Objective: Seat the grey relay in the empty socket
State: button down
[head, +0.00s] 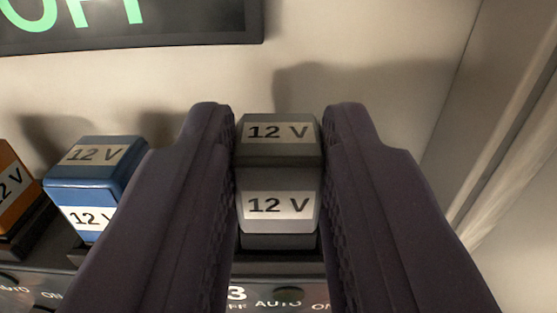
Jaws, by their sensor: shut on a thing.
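The grey relay (278,183) has two "12 V" labels, a darker top and a lighter grey front. My gripper (278,125) is shut on it, one dark finger on each side. The relay looks upright, at the black socket (278,263) above the panel's number 3. The relay's dark lower part is right above or in this socket; I cannot tell whether it is fully down. The fingers hide the socket's sides.
A blue relay (95,180) and an orange relay (12,190) stand in a row to the left. A panel (25,292) with switch markings runs along the front. A dark sign (170,25) with green letters hangs on the pale wall behind. A corner post (510,120) rises at right.

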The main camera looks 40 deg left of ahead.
jog(key=shift+f+b, duration=0.3)
jog(key=shift+f, duration=0.1)
jog(key=c, duration=0.8)
grip_release()
jog(key=b+v, duration=0.1)
jog(key=v, duration=0.7)
jog(key=shift+b, duration=0.3)
jog(key=shift+w, duration=0.1)
